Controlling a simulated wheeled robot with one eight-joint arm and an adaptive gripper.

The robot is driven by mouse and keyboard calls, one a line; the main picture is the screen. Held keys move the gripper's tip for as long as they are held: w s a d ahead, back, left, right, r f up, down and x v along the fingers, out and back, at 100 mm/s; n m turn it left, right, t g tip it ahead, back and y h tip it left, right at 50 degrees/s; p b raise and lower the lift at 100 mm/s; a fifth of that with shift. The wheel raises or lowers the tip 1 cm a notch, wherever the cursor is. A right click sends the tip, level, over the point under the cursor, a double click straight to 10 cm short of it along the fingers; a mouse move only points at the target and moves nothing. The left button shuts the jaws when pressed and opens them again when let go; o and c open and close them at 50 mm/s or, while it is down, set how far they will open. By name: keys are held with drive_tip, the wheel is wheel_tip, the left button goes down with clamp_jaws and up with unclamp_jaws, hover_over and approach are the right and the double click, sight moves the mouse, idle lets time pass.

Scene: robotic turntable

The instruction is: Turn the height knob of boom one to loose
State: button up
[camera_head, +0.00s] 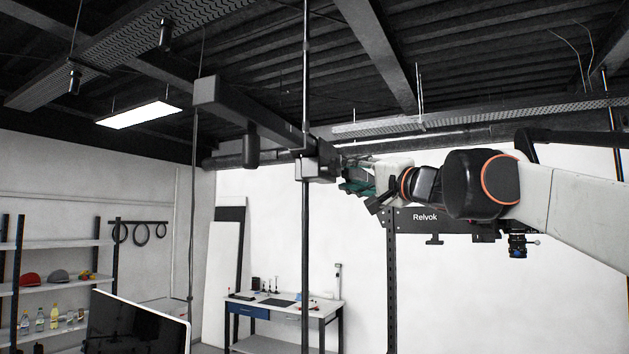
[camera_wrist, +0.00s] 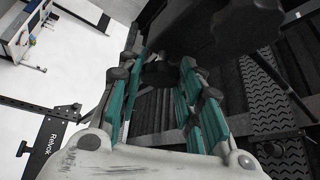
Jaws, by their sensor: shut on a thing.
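A dark boom (camera_head: 262,122) with a square section crosses a vertical pole (camera_head: 306,240). A boxy clamp (camera_head: 312,168) sits where they meet. My gripper (camera_head: 348,176) reaches in from the right, its teal fingers up against the right side of this clamp. In the wrist view the fingers stand on either side of a dark round knob (camera_wrist: 158,74), shut on it. The fingertips and the knob's sides are partly hidden, and its turn position cannot be read. Most of the knob is hidden by the gripper in the head view.
A workbench (camera_head: 285,305) stands at the back, shelves (camera_head: 50,285) at left, a monitor (camera_head: 135,325) in front.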

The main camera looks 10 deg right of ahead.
drive_tip(key=n+y, duration=0.1)
drive_tip(key=n, duration=0.2)
drive_tip(key=n+y+b, duration=0.1)
drive_tip(key=n+y, duration=0.3)
drive_tip(key=n, duration=0.1)
drive_tip(key=shift+w+d+f+n, duration=0.15)
drive_tip(key=shift+w+f+n, duration=0.05)
drive_tip(key=shift+f+n, duration=0.1)
drive_tip(key=n+g+y, duration=0.1)
drive_tip(key=n+y, duration=0.1)
drive_tip(key=n, duration=0.1)
drive_tip(key=n+g+y, duration=0.2)
drive_tip(key=n, duration=0.2)
drive_tip(key=n+g+y, duration=0.2)
drive_tip(key=n, duration=0.2)
drive_tip(key=shift+w+d, duration=0.1)
drive_tip(key=shift+w, duration=0.1)
drive_tip(key=shift+n+g+p, duration=0.3)
drive_tip(key=o, duration=1.1)
drive_tip(key=shift+y, duration=0.3)
drive_tip(key=v, duration=1.2)
